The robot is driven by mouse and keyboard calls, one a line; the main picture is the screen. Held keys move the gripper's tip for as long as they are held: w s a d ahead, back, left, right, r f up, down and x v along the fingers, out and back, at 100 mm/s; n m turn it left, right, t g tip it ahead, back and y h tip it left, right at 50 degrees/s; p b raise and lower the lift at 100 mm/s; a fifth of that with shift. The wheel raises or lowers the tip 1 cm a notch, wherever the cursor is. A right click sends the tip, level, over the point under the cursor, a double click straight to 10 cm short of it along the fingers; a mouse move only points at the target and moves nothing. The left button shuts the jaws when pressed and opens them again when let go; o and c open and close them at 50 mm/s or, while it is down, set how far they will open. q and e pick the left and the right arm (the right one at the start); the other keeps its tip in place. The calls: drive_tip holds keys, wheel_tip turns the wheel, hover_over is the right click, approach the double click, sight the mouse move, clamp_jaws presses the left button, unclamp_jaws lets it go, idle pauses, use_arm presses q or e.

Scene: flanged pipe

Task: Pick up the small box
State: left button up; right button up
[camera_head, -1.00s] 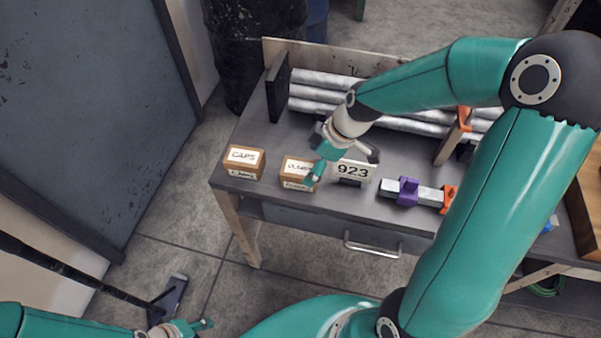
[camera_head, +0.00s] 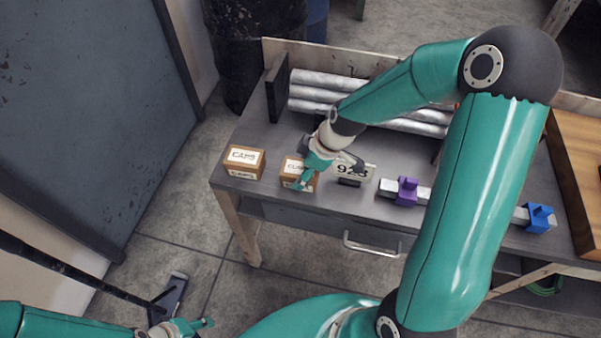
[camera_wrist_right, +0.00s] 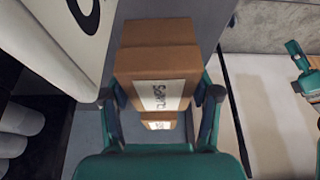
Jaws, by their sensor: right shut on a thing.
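A small brown cardboard box (camera_head: 290,170) with a white label sits near the front edge of the workbench. My right gripper (camera_head: 303,180) is shut on this box and covers its right part in the head view. In the right wrist view, the box (camera_wrist_right: 158,62) sits between the two fingers, with a partly readable label. A second, similar box (camera_head: 243,162), labelled CAPS, stands to its left with a gap between them. My left gripper (camera_head: 197,325) is low at the left, away from the bench; its finger opening is unclear.
A white 923 sign (camera_head: 352,171) stands close to the right of the gripper. A purple clamp (camera_head: 407,191) and a blue clamp (camera_head: 539,218) sit on a bar farther right. Metal pipes (camera_head: 325,82) lie behind. The bench (camera_head: 262,135) is clear behind the boxes.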

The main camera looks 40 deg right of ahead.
drive_tip(key=c, duration=0.3)
drive_tip(key=shift+r, duration=0.15)
